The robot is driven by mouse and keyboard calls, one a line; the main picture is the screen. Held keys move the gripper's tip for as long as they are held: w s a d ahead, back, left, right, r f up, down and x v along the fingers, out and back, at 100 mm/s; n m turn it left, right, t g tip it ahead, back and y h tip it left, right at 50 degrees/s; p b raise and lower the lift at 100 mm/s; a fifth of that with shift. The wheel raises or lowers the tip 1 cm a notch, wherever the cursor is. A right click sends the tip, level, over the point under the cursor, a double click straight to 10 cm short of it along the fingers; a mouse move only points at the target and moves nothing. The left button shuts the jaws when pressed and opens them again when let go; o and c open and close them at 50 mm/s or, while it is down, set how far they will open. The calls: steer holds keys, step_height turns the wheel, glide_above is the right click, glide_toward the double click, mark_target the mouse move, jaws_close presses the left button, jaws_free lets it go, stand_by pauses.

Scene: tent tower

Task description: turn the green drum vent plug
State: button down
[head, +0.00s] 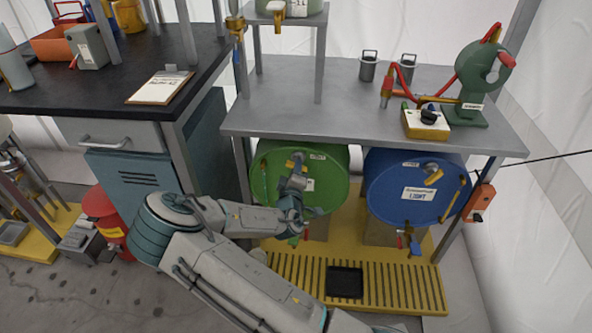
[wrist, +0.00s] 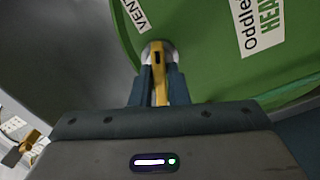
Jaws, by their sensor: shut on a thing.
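The green drum (head: 265,182) lies on its side under the grey bench, its round end facing me. It also fills much of the wrist view (wrist: 205,75). The vent plug is a round metal boss with a yellow handle (wrist: 158,75), beside a white label reading "VENT". My gripper (wrist: 157,88) is shut on the yellow handle, one dark finger on each side of it. In the head view my gripper (head: 297,165) is at the upper part of the drum's end, and my arm covers the drum's lower middle.
A blue drum (head: 385,190) with its own yellow handle lies to the right. A yellow slatted platform (head: 400,290) with a black tray (head: 344,282) is below. The bench top (head: 330,115) overhangs the drums. A dark cabinet (head: 150,170) stands close left, beside a red can (head: 103,215).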

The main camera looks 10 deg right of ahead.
steer(key=shift+a, duration=0.1)
steer(key=c, duration=1.5)
jaws_free()
steer(key=p+v, duration=0.1)
steer(key=v, duration=1.3)
steer(key=shift+p, duration=0.35)
steer(key=shift+w, duration=0.1)
